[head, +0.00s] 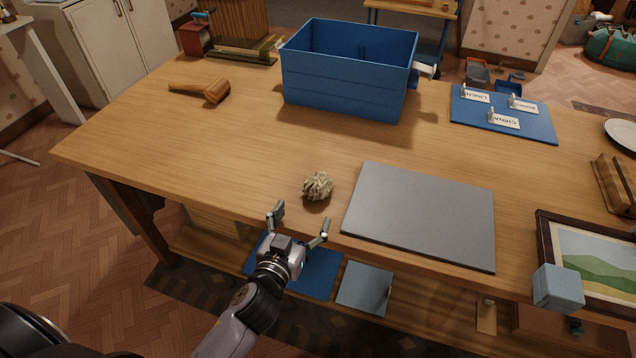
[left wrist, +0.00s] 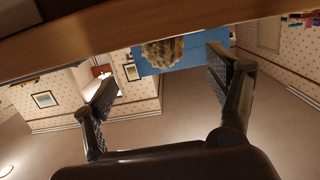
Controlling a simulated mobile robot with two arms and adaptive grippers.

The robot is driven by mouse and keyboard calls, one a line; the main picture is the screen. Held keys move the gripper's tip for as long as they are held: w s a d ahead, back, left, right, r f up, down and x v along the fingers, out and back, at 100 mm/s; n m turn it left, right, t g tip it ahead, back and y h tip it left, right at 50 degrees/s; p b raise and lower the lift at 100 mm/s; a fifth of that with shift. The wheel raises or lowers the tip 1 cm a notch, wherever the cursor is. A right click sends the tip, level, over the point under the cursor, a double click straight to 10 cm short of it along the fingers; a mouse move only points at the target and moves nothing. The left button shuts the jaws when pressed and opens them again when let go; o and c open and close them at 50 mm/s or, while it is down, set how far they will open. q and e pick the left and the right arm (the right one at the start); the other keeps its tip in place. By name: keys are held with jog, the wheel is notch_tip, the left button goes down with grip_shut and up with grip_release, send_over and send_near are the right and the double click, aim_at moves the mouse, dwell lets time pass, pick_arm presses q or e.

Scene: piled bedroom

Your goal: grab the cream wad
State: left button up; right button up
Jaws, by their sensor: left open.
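The cream wad (head: 318,185) is a small crumpled lump on the wooden table (head: 240,150), near its front edge and left of the grey mat. My left gripper (head: 302,222) is open and empty at the table's front edge, just short of the wad and apart from it. In the left wrist view the wad (left wrist: 163,52) shows ahead, between the two spread fingers (left wrist: 165,78). My right gripper is not in view.
A grey mat (head: 420,215) lies right of the wad. A blue bin (head: 345,85) stands behind it, with a wooden mallet (head: 205,92) to the left. A blue board with labels (head: 475,120) and a framed picture (head: 600,250) lie at the right. The table around the wad is clear.

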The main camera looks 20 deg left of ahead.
aim_at(312, 198)
pick_arm(q)
jog(key=w, duration=0.3)
jog(key=shift+f, duration=0.2)
jog(key=shift+w+d+f, duration=0.1)
jog(key=shift+w, duration=0.4)
jog(key=shift+w+p, duration=0.35)
jog(key=shift+w, duration=0.05)
jog(key=w, duration=0.3)
jog(key=shift+w+f+p, duration=0.2)
jog(key=shift+w+p, duration=0.1)
jog(key=shift+w+f, duration=0.1)
jog(key=shift+w, duration=0.15)
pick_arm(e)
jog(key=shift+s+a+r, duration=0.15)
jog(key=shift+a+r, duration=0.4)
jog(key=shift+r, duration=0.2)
pick_arm(q)
jog(key=shift+c, duration=0.2)
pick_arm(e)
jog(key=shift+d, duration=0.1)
pick_arm(q)
jog(key=shift+c, duration=0.6)
jog(key=c, duration=0.8)
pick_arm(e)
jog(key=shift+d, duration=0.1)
